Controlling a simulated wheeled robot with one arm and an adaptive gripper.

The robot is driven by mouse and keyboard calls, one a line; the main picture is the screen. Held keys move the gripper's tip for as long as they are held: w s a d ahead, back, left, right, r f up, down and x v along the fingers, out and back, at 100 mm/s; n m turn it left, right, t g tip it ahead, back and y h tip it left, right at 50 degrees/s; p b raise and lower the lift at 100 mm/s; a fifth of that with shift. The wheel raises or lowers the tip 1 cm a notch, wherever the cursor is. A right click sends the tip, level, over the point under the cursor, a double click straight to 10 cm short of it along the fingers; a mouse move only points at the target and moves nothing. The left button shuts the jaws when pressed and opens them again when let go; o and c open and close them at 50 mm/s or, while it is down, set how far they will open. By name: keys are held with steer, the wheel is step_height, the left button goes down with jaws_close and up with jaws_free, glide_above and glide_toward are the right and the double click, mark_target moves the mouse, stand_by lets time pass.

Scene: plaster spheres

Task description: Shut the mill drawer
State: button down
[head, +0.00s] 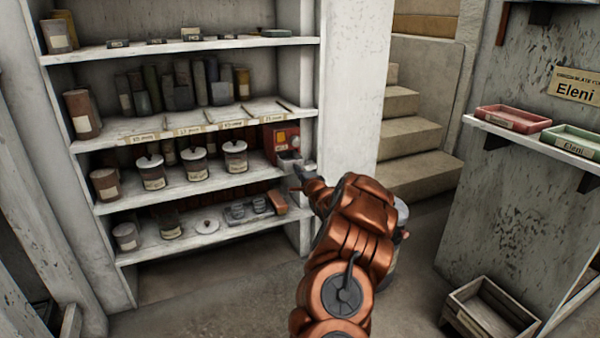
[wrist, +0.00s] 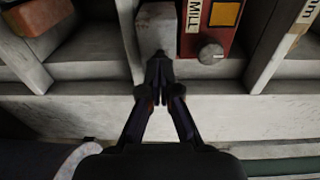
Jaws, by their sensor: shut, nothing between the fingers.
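The mill (head: 281,136) is a red box with a yellow-orange panel at the right end of a middle shelf. Its grey drawer (head: 289,164) juts out at the front, low on the mill. In the wrist view the mill (wrist: 222,22) shows its MILL label and a round grey knob, and the pale grey drawer (wrist: 157,28) lies beside it. My gripper (head: 299,176) is shut and empty, with its tips at the drawer's front. In the wrist view my fingertips (wrist: 158,62) overlap the drawer's near end; I cannot tell if they touch it.
Lidded jars (head: 236,157) stand left of the mill on the same shelf. A reddish brick-like block (head: 277,202) and small grey cups (head: 248,209) lie on the shelf below. A white upright (head: 303,110) closes the shelf's right side. Open floor lies in front.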

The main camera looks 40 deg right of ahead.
mark_target(294, 163)
steer(key=p+x, duration=0.2)
steer(key=p, duration=0.1)
steer(key=p+x, duration=0.1)
steer(key=x, duration=0.1)
steer(key=shift+r, duration=0.35)
steer(key=shift+w+d+f+p, duration=0.2)
steer(key=shift+w+p, duration=0.3)
steer(key=shift+p, duration=0.3)
steer(key=shift+w+d+r+p, duration=0.15)
steer(key=shift+w+p, duration=0.15)
steer(key=shift+w, duration=0.05)
steer(key=shift+w+p, duration=0.4)
steer(key=shift+w, duration=0.15)
steer(key=shift+w+d, duration=0.1)
steer(key=shift+w, duration=0.1)
steer(key=shift+r, duration=0.1)
